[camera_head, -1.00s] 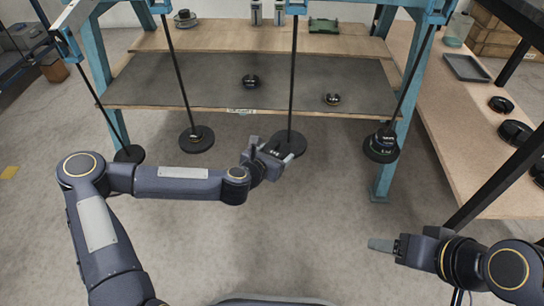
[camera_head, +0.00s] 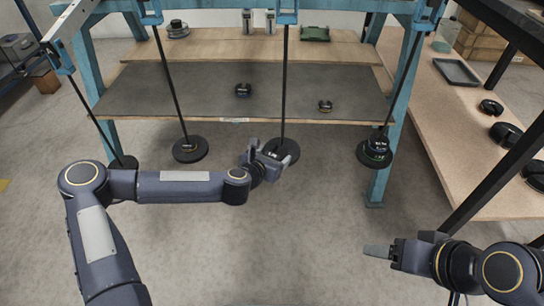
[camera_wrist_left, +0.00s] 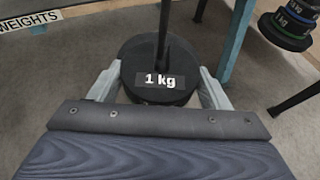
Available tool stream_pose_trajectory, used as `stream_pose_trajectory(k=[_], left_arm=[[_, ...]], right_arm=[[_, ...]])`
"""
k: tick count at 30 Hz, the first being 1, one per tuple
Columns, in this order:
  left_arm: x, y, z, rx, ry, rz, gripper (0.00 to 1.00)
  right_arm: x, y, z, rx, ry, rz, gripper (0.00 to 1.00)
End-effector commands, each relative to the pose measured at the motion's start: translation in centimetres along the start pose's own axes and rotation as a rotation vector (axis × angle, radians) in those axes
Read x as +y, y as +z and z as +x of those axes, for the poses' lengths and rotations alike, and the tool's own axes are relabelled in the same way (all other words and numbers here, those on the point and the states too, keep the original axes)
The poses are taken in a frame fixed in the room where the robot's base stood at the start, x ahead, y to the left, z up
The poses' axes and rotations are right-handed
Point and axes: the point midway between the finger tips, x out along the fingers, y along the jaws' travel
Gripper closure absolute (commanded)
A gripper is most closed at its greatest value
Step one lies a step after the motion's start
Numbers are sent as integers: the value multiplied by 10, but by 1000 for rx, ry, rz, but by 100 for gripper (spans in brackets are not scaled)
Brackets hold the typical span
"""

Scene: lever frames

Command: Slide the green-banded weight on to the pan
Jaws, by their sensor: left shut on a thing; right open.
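The green-banded weight (camera_wrist_left: 284,30) sits in a stack at the upper right of the left wrist view, below a blue-banded one. In the head view this stack (camera_head: 376,143) is at the foot of the rightmost rod. My left gripper (camera_head: 277,157) is at the foot of the rod left of that stack. Its fingers (camera_wrist_left: 160,88) are shut on opposite sides of a round black disc labelled "1 kg" (camera_wrist_left: 143,55), with the rod rising from it. I cannot tell whether this disc is the pan or a weight on it. My right gripper (camera_head: 378,251) is open and empty, at lower right.
Two more rods end in black discs at left (camera_head: 190,150) (camera_head: 123,163). Small dark weights (camera_head: 243,90) (camera_head: 325,105) lie on the shelf behind. A side bench (camera_head: 446,125) at right holds a tray (camera_head: 456,72) and dark weights. The floor in front is clear.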

Motion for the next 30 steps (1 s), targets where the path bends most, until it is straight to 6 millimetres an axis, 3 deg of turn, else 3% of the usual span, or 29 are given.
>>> stream_pose_trajectory(k=[30], left_arm=[[-1,11,19,-6,-1,2,75]], right_arm=[[0,0,-1,0,0,0,34]])
